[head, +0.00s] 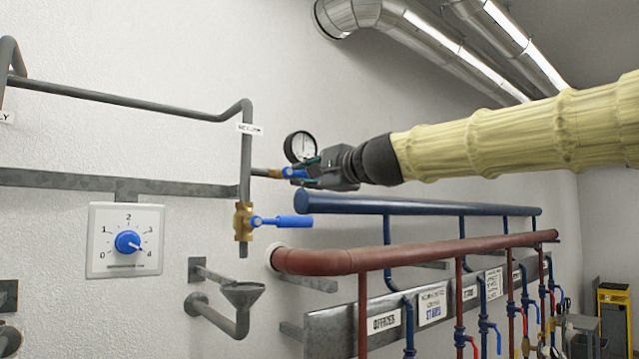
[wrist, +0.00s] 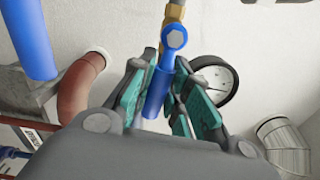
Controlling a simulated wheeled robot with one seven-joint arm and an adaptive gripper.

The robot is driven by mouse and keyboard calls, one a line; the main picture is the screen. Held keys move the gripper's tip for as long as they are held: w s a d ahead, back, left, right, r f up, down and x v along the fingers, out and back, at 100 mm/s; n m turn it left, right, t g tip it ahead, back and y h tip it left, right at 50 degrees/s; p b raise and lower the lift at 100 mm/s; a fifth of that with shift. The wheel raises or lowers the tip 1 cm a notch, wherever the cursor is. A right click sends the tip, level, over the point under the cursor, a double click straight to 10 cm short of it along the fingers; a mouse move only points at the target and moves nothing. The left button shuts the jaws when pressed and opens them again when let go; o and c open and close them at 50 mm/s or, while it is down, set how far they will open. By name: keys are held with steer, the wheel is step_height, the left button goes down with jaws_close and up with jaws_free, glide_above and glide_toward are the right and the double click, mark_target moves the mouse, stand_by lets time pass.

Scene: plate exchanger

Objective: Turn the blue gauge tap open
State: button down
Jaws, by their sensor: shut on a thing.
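The blue gauge tap (wrist: 158,90) shows in the wrist view as a blue handle on a brass fitting (wrist: 174,14). My gripper (wrist: 160,92) is shut on this handle, with its green-padded fingers on either side. In the head view my gripper (head: 310,174) is at the tap, below the round gauge; only a small blue part of the tap (head: 291,172) shows beside it, and the fingers hide the rest. The gauge (head: 300,146) has a white face and a black rim; it also shows in the wrist view (wrist: 214,82) right of the fingers.
A brass valve with another blue handle (head: 284,221) sits lower left on the grey pipe (head: 246,150). A dark blue pipe (head: 420,207) and a red pipe (head: 420,252) run below my arm. A dial plate (head: 125,240) is on the wall at left.

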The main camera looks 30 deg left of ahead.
steer(key=shift+r+n, duration=0.3)
steer(key=shift+n, duration=0.2)
steer(key=shift+r, duration=0.1)
steer(key=c, duration=1.3)
jaws_free()
steer(key=shift+c, duration=0.2)
steer(key=shift+d, duration=0.15)
steer(key=v, duration=1.1)
steer(key=shift+d, duration=0.35)
steer(key=shift+s, duration=0.1)
